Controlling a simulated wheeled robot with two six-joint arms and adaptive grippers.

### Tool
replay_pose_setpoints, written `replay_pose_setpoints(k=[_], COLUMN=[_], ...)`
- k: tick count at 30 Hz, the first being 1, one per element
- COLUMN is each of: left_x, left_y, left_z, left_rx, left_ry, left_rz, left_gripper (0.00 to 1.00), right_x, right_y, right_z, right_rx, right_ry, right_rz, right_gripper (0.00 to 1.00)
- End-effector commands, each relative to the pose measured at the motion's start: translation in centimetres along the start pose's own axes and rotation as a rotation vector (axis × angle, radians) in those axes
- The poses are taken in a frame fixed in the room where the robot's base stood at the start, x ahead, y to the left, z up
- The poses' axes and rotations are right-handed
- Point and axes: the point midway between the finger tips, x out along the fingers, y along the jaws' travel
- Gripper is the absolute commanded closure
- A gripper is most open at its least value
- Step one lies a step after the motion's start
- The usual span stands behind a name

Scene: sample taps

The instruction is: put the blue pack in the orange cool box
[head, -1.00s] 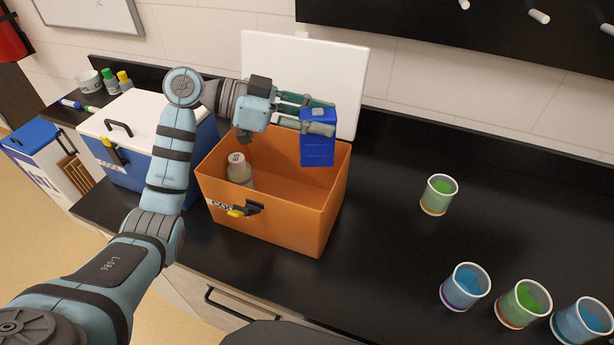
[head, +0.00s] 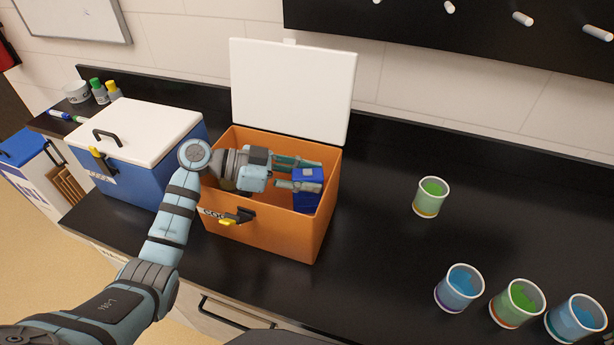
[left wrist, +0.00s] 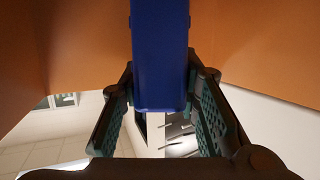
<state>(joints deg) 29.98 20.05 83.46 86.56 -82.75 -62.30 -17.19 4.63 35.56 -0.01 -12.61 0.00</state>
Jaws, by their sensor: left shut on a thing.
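The orange cool box (head: 271,237) stands on the dark counter with its white lid (head: 292,88) raised at the back. My left gripper (head: 302,178) is inside the box opening, shut on the blue pack (head: 305,199). The pack is upright near the right inner wall, and its lower end is below the rim. In the left wrist view the blue pack (left wrist: 160,55) sits between the two fingers, with orange walls (left wrist: 85,45) on both sides. Whether the pack touches the box floor cannot be told. My right gripper is not in view.
A closed blue cool box with a white lid (head: 137,133) stands to the left. A cup with green contents (head: 430,197) and several more cups (head: 460,288) stand on the right. The counter between box and cups is clear.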

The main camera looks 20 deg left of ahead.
Motion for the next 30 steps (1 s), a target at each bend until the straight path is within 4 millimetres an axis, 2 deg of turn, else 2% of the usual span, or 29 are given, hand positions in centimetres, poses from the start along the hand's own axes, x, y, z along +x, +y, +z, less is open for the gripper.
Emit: replay_pose_setpoints(k=[14,15,18,26,30], left_x=[0.3,0.3,0.3,0.3,-0.1], left_y=[0.0,0.0,0.0,0.0,0.0], left_z=[1.0,1.0,1.1,1.0,-0.3], left_rx=[-0.001,-0.002,-0.002,-0.003,-0.003], left_ry=[0.001,0.0,0.0,0.0,0.0], left_rz=[0.001,0.001,0.001,0.001,0.001], left_gripper=[1.0,0.64,0.5,0.5,0.5], right_x=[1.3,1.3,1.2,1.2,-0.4], right_y=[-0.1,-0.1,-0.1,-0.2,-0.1], right_z=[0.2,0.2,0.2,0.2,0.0], right_rx=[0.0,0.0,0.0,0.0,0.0], right_ry=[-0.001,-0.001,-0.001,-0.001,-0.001], right_rz=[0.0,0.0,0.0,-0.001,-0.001], right_gripper=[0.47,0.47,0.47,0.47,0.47])
